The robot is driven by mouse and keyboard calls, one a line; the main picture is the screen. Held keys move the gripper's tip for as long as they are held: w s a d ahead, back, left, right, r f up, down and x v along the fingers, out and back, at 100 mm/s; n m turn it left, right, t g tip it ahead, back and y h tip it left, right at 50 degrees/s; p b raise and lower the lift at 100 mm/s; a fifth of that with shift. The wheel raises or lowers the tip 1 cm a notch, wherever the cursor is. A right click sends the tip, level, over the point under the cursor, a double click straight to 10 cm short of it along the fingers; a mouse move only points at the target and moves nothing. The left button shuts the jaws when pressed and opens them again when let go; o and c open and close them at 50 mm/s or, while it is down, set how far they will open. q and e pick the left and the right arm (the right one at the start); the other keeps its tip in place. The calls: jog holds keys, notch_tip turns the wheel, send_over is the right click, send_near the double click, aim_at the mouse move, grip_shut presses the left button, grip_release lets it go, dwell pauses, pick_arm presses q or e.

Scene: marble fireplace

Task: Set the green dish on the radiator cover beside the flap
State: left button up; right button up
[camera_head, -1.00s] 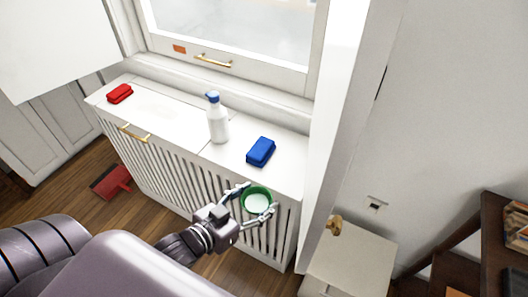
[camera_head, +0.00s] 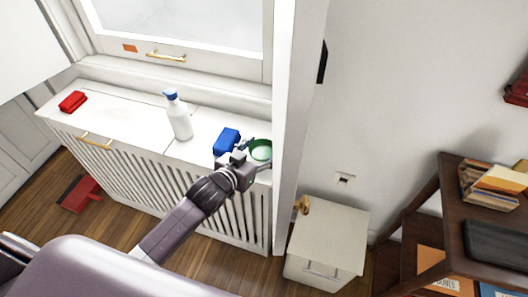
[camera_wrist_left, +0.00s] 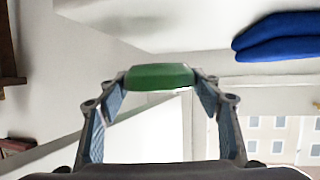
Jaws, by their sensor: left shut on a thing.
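The green dish (camera_head: 261,150) is a small round bowl with a paler inside, near the right end of the radiator cover (camera_head: 207,124). My left gripper (camera_head: 253,156) is shut on it, and the wrist view shows the dish (camera_wrist_left: 160,77) between both fingertips (camera_wrist_left: 160,84). I cannot tell whether the dish touches the cover top or hangs just above it. The flap (camera_head: 115,108) appears to be the cover's left top section, flat, with a brass handle (camera_head: 97,143) at its front. My right gripper is not in view.
A blue sponge (camera_head: 227,141) lies just left of the dish. A white spray bottle (camera_head: 180,122) stands farther left, and a red sponge (camera_head: 73,101) lies at the far left. A white panel (camera_head: 303,110) rises close on the right. Cover top between bottle and blue sponge is bare.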

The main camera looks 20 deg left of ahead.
aim_at(264, 154)
pick_arm(q)
jog(key=shift+w+d+r, duration=0.1)
jog(key=shift+w, duration=0.35)
jog(key=shift+w+f, duration=0.1)
jog(key=shift+f, duration=1.7)
jog(key=shift+f, duration=0.1)
jog(key=o, duration=1.3)
jog(key=shift+c, duration=0.2)
jog(key=v, duration=1.2)
